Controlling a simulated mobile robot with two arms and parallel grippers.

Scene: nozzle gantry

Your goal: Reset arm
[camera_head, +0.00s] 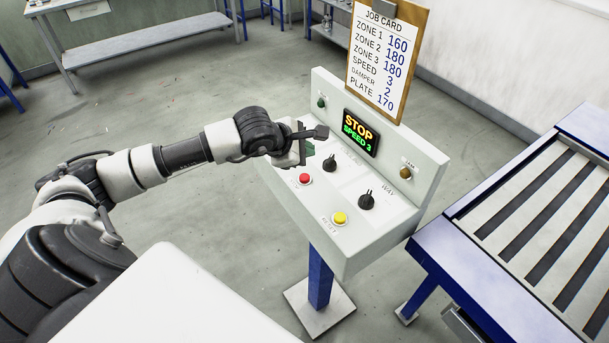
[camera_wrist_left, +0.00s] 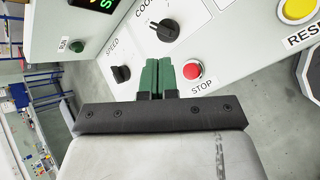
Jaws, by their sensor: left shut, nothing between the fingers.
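My left gripper (camera_head: 307,143) is over the left part of the white control console (camera_head: 345,258). In the left wrist view its green fingers (camera_wrist_left: 157,78) are shut with nothing between them, beside the red STOP button (camera_wrist_left: 193,70). The red button (camera_head: 305,179) and the yellow RESET button (camera_head: 340,218) sit on the sloped panel, and the yellow one also shows in the wrist view (camera_wrist_left: 297,10). Two black knobs (camera_head: 366,201) are on the panel, and a speed knob (camera_wrist_left: 121,74) shows in the wrist view. My right gripper is not in view.
The console display (camera_head: 361,132) reads STOP, SPEED 3. A job card board (camera_head: 388,58) stands behind it. A blue-framed slatted conveyor (camera_head: 430,243) is at the right. A workbench (camera_head: 150,42) is at the back left. The floor left of the console is clear.

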